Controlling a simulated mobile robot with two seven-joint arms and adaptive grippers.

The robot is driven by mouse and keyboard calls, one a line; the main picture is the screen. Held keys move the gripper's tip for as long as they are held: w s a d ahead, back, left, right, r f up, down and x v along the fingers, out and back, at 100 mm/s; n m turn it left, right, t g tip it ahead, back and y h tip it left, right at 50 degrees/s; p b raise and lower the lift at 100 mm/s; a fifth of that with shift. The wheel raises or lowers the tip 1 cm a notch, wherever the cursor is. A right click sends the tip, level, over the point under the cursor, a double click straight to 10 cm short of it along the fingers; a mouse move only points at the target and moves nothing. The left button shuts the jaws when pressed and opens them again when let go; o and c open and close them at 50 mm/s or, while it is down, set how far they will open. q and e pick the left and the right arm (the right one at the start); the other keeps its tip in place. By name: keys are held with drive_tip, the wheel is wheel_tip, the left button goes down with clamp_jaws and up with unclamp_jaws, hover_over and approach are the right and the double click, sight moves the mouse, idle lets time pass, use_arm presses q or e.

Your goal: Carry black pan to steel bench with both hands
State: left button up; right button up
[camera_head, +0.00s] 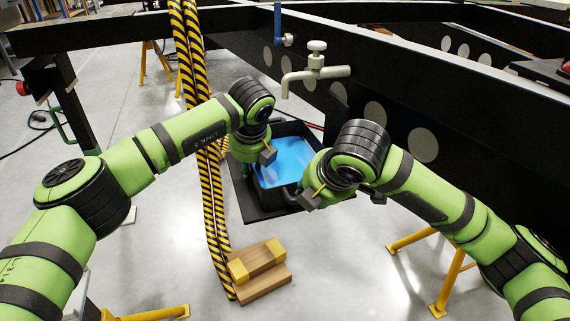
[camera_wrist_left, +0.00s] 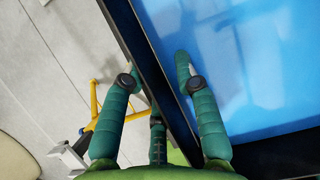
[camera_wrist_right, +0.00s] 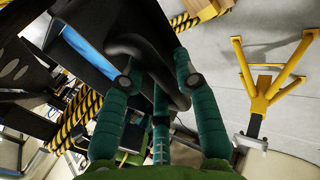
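The black pan (camera_head: 259,178) shows in the centre of the head view, with blue liquid or a blue surface inside. My left gripper (camera_head: 258,162) is at the pan's left side. In the left wrist view its spread fingers (camera_wrist_left: 157,75) straddle the pan's black wall (camera_wrist_left: 152,62). My right gripper (camera_head: 316,192) is at the pan's right side. In the right wrist view its spread fingers (camera_wrist_right: 157,65) are around a curved black handle (camera_wrist_right: 152,58); contact is unclear. I cannot make out the steel bench.
A black chassis beam (camera_head: 400,110) with a tap (camera_head: 316,68) runs behind the pan. Wooden blocks (camera_head: 259,268) lie on the floor in front. Yellow trestle legs (camera_head: 450,280) stand at lower right.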

use_arm(q)
clamp_jaws()
use_arm(e)
clamp_jaws()
use_arm(q)
drive_tip(key=shift+d+r, duration=0.1)
drive_tip(key=shift+r, duration=0.05)
use_arm(e)
drive_tip(key=shift+r, duration=0.1)
